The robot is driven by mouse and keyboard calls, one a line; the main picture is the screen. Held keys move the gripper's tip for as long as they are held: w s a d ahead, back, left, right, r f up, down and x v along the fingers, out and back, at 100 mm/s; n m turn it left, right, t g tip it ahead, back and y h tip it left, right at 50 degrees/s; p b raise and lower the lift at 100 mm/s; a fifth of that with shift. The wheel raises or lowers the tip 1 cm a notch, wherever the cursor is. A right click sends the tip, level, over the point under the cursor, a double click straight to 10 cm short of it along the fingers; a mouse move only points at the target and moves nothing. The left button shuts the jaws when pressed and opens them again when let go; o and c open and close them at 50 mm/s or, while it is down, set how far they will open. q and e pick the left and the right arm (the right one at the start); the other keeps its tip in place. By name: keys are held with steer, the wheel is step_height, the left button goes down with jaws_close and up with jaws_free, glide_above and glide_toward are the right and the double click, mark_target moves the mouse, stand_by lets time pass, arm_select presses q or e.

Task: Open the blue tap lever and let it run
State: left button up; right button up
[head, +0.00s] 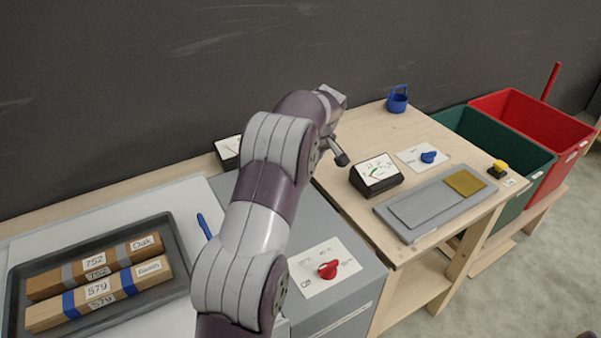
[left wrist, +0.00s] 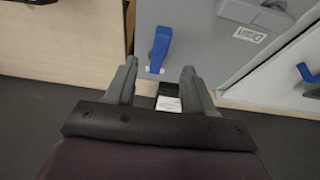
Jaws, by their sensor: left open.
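A blue lever (left wrist: 160,48) stands on a light grey panel (left wrist: 205,45) in the left wrist view. My left gripper (left wrist: 158,67) is open, with one finger on each side of the lever's lower end; I cannot tell whether either finger touches it. A white label reading "Drain" (left wrist: 250,34) is right of the lever. Another blue lever (left wrist: 308,73) is at the right edge of the wrist view. A blue handle (head: 204,226) shows left of my arm in the head view.
A grey cabinet top (head: 350,250) with a red knob (head: 327,269) is right of my arm. A tray (head: 170,222) holds labelled wooden blocks. The wooden table (head: 365,133) bears a meter (head: 376,175) and a blue knob (head: 428,157). Green (head: 490,140) and red bins (head: 530,112) stand beyond.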

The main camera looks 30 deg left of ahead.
arm_select(q)
steer(key=p+v, duration=0.1)
steer(key=v, duration=0.3)
steer(key=shift+p, duration=0.4)
